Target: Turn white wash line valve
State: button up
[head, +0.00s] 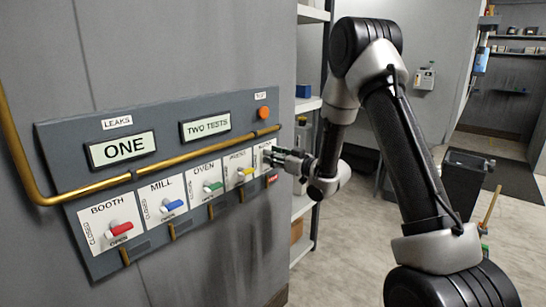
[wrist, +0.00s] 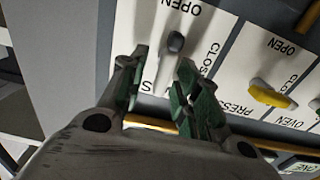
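The grey valve panel (head: 160,238) is on the wall, with a row of labelled valves. The rightmost valve plate (head: 262,158) is largely covered by my gripper (head: 283,157) in the head view. In the wrist view, which is upside down, this plate (wrist: 158,70) bears OPEN and CLOSED, and its lower label is mostly hidden. Contact with the handle cannot be told.
Beside it are the yellow PRESS handle (head: 245,173), green OVEN handle (head: 212,187), blue MILL handle (head: 172,205) and red BOOTH handle (head: 119,228). A brass pipe (head: 90,188) crosses the panel above them. A shelf rack (head: 309,104) stands behind my gripper.

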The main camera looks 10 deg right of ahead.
jog(key=shift+w+a, duration=0.1)
grip_shut()
